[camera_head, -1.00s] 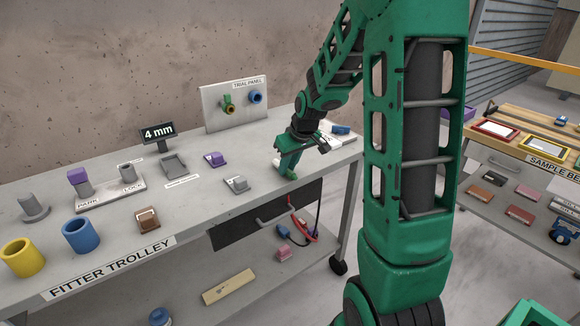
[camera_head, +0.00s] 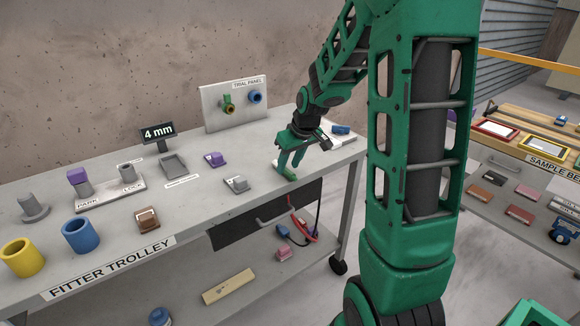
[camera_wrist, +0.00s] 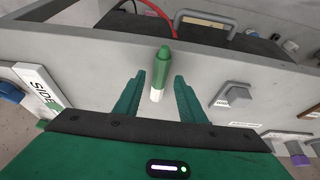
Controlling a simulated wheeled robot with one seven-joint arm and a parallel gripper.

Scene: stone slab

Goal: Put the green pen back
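The green pen (camera_wrist: 162,72) shows in the wrist view between my gripper's two spread green fingers, with a gap on each side. It has a green body and a white end nearer the gripper. In the head view my gripper (camera_head: 290,163) points down, low over the trolley top near its front right edge. Its fingers are apart. A small green piece (camera_head: 287,174) under them seems to be the pen, partly hidden by the fingers.
The trial panel (camera_head: 235,104) stands at the back. A white labelled plate (camera_head: 340,138) lies right of my gripper.

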